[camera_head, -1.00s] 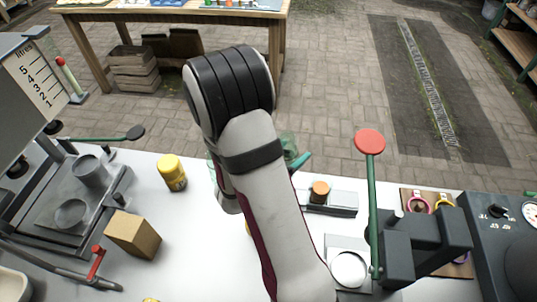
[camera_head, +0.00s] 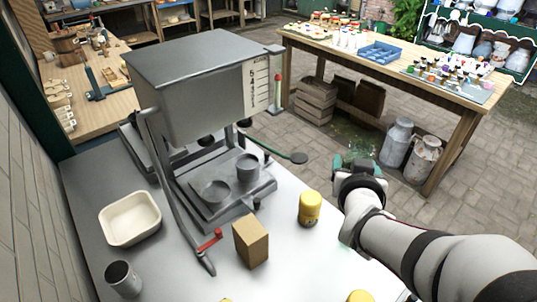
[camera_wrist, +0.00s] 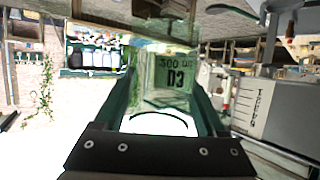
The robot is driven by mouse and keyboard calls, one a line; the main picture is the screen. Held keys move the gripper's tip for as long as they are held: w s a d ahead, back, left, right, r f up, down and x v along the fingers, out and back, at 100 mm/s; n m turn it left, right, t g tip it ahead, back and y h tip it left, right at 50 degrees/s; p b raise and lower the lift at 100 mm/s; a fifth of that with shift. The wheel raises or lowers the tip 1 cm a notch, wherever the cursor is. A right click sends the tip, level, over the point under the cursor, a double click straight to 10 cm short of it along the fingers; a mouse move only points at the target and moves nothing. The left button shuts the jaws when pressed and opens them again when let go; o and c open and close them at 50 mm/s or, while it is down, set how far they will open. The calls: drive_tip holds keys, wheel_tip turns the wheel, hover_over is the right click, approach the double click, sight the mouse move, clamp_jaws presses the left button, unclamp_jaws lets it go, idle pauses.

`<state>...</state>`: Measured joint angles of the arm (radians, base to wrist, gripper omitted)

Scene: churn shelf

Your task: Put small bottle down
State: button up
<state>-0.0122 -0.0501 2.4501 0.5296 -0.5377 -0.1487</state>
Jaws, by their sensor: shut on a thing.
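The small bottle (camera_wrist: 170,82) is clear, greenish glass with dark lettering on a pale green label. It fills the space between the two green fingers of my gripper (camera_wrist: 165,65) in the wrist view. In the head view my gripper (camera_head: 352,163) is at the right of the bench, near its far edge, with a greenish patch at its tip. The wrist hides most of the bottle there. My gripper is shut on the bottle. I cannot tell from these views whether the bottle touches a surface.
A wooden table (camera_head: 447,122) and milk cans (camera_head: 397,143) stand beyond.

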sight(344, 163)
drive_tip(key=a+r+n+y, duration=0.1)
drive_tip(key=s+a+r+n+y, duration=0.1)
drive_tip(key=a, duration=0.1)
drive_tip(key=shift+s+r, duration=0.15)
drive_tip(key=shift+r, duration=0.15)
drive_tip(key=s+a+n+g+y, duration=0.25)
drive_tip(key=a+n+y, duration=0.35)
drive_tip(key=a, duration=1.5)
drive_tip(key=s+a+n+g+y, duration=0.25)
drive_tip(key=a+n+y, duration=0.25)
drive_tip(key=a, duration=1.5)
drive_tip(key=w+a+f+m+t+h, duration=0.2)
drive_tip(key=w+a+f+m, duration=0.1)
drive_tip(key=w+a+f, duration=0.45)
wheel_tip(344, 163, down, 15)
drive_tip(key=a+m+h, duration=0.1)
drive_tip(key=shift+w+a+t, duration=0.35)
drive_tip(key=shift+a+t, duration=0.05)
drive_tip(key=shift+f, duration=0.2)
drive_tip(key=shift+f, duration=0.35)
